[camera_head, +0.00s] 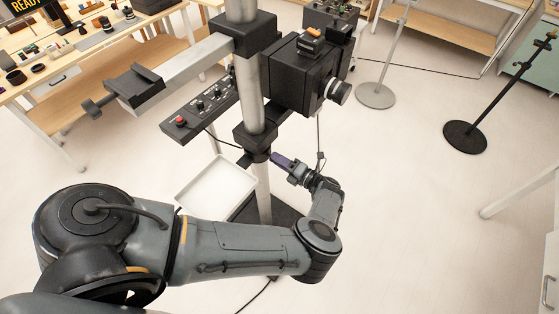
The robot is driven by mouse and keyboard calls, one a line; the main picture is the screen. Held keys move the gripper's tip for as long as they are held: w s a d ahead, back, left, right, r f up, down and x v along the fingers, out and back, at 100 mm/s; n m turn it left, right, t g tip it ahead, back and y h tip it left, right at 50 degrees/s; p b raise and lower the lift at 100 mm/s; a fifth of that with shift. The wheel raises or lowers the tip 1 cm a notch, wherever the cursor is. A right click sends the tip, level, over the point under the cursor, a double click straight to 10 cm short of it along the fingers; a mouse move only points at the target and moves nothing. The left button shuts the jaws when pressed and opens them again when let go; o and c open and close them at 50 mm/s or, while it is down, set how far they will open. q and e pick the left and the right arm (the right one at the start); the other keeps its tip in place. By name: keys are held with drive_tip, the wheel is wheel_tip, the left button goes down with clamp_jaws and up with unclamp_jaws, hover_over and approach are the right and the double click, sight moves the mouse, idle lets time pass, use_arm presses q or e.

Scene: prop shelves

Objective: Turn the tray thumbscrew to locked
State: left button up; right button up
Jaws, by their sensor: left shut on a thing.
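The white tray (217,183) sits low on the left of the upright metal pole. A black collar (252,136) clamps around the pole above the tray. My left gripper (275,157) comes up from the lower right, and its purple fingers are shut at the collar's lower right side. They are shut on the small dark tray thumbscrew there, which the fingers mostly hide. Its turned position cannot be made out. My right gripper is not in view.
A black camera-like box (300,73) with a silver lens hangs above my left gripper. A control panel (200,104) with a red button juts left of the pole. Two thin stands (375,94) (465,136) are at the right.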

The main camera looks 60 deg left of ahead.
use_arm(q)
drive_tip(key=shift+f+m+b, duration=0.15)
drive_tip(key=shift+m+b, duration=0.8)
drive_tip(key=shift+m, duration=6.85)
drive_tip(key=o, duration=1)
drive_tip(key=shift+o, duration=0.2)
drive_tip(key=v, duration=1.1)
drive_tip(key=shift+b, duration=0.35)
